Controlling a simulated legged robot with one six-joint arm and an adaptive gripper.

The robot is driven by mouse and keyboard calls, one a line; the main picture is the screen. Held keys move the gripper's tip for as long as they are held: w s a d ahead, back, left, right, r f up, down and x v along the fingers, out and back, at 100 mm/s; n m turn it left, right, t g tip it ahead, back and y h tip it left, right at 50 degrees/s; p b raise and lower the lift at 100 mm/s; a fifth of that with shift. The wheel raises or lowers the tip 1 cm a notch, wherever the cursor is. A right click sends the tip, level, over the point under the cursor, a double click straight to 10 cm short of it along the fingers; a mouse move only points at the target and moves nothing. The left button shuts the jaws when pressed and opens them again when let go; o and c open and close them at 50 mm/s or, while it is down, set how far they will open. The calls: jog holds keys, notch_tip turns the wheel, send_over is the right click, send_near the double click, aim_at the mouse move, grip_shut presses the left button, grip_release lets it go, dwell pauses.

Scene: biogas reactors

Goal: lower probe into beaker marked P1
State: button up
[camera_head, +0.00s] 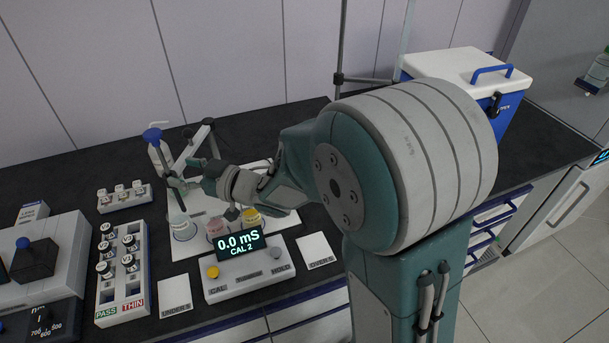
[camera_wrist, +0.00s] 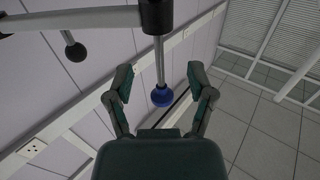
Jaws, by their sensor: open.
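A thin probe arm stands at the back left of the bench, with a blue knob (camera_head: 152,134) near its top. Three beakers stand below: a clear one (camera_head: 182,228), a pink one (camera_head: 216,227) and a yellow one (camera_head: 252,215). I cannot read any P1 mark. My gripper (camera_head: 180,182) is above the clear beaker, and the probe's tip is hard to make out there. In the wrist view my gripper (camera_wrist: 160,84) is open. A blue knob (camera_wrist: 162,95) on a metal rod shows between the fingers, with a gap on both sides. Its depth is unclear.
A meter (camera_head: 248,270) reading "0.0 mS CAL 2" sits in front of the beakers, between cards (camera_head: 175,297) (camera_head: 317,251). A vial rack (camera_head: 122,285) marked PASS and THIN stands left. A blue-white cooler (camera_head: 465,75) stands back right.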

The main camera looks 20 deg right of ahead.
jog(key=s+d+r+m+t+h, duration=0.25)
jog(key=d+m+h, duration=0.25)
jog(key=d+h, duration=0.7)
jog(key=s+d+m+g+h, duration=0.3)
jog(key=s+d+m+g, duration=0.1)
jog(key=s+d, duration=0.4)
jog(key=shift+s+d+r, duration=0.15)
jog(key=shift+s+r, duration=0.1)
jog(key=shift+s, duration=0.9)
